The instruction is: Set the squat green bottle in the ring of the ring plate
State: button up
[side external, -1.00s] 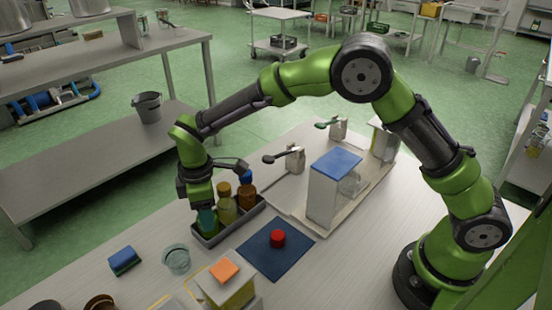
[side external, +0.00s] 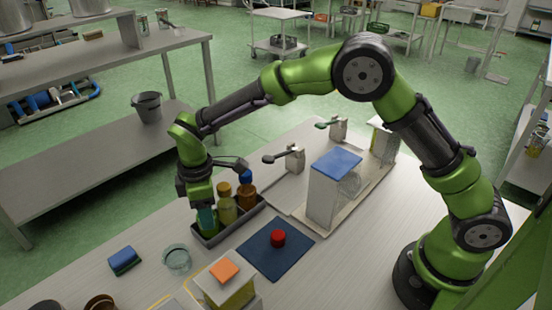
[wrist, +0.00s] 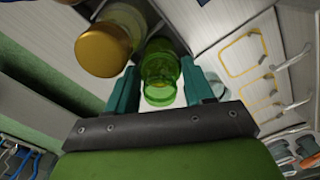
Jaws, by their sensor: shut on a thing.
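The squat green bottle (side external: 207,219) is at the left end of a dark grey divided caddy (side external: 232,227), mostly hidden by my gripper in the side view. In the wrist view the green bottle (wrist: 160,76) is clear green glass and sits between the two teal fingers. My gripper (wrist: 157,88) points down over the caddy and is shut on the green bottle. Whether the bottle's base touches the caddy floor is hidden. I cannot pick out the ring plate with certainty; a yellow-outlined pale surface (side external: 164,302) shows at the bottom edge, partly cut off.
Yellow-green (side external: 227,206) and brown (side external: 247,196) bottles stand beside the gripper. A glass cup (side external: 176,259), blue sponge-like block (side external: 124,260) and orange-topped box (side external: 228,283) lie nearer. A red piece (side external: 278,238) sits on a blue mat (side external: 262,259). A blue-topped box (side external: 328,195) stands right.

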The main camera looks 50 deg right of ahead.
jog(key=shift+r, duration=3.2)
jog(key=shift+r, duration=0.15)
notch_tip(320, 180, up, 6)
jog(key=r, duration=0.1)
jog(key=s+d+r+n, duration=0.1)
jog(key=s+d, duration=0.2)
jog(key=d, duration=1.9)
jog(key=s+d+f+n, duration=0.1)
jog(key=s+d, duration=1.1)
jog(key=d, duration=0.2)
notch_tip(320, 180, down, 9)
jog(key=shift+f, duration=0.7)
